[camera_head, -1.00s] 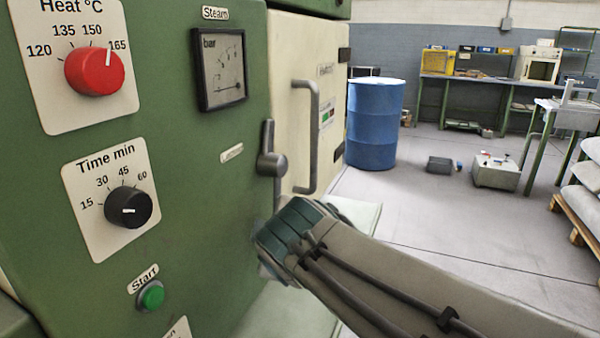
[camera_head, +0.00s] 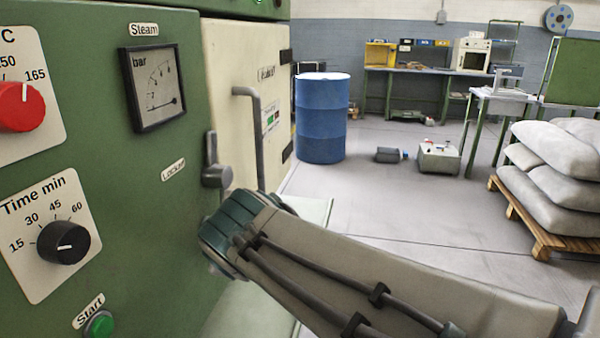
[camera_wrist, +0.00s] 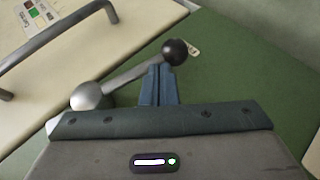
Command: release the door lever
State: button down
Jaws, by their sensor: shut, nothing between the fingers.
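The door lever (camera_head: 211,150) is on the green machine front, beside the cream door (camera_head: 229,60). In the wrist view the lever (camera_wrist: 138,73) runs from a shiny round hub to a black ball knob. My gripper (camera_wrist: 158,70) is shut and empty, its blue fingertips right at the lever's arm just short of the knob. Whether they touch it I cannot tell. In the head view my wrist hides the fingers, just below the lever.
A grey bar handle (camera_head: 258,135) is fixed on the cream door. Red and black knobs (camera_head: 63,243), a steam gauge (camera_head: 154,87) and a green start button (camera_head: 99,324) are on the panel.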

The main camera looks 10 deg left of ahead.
jog(key=w+d+r+p, duration=0.1)
jog(key=d+r+p, duration=0.7)
jog(key=d+p, duration=0.3)
jog(key=p, duration=0.3)
jog(key=shift+w+d+r, duration=0.15)
jog(key=shift+w+d, duration=0.05)
dwell(0.3)
jog(key=s+d+f+m+g+h+p, duration=0.1)
jog(key=s+d+m+g+h+p, duration=0.1)
jog(key=d+m, duration=0.7)
jog(key=s+d+m+g+h+p, duration=0.3)
jog(key=s+d+m+g+p, duration=0.2)
jog(key=s+d+m, duration=0.3)
jog(key=shift+s+d+f+m+p, duration=0.3)
jog(key=shift+d+m+p, duration=0.2)
jog(key=shift+d+m, duration=0.7)
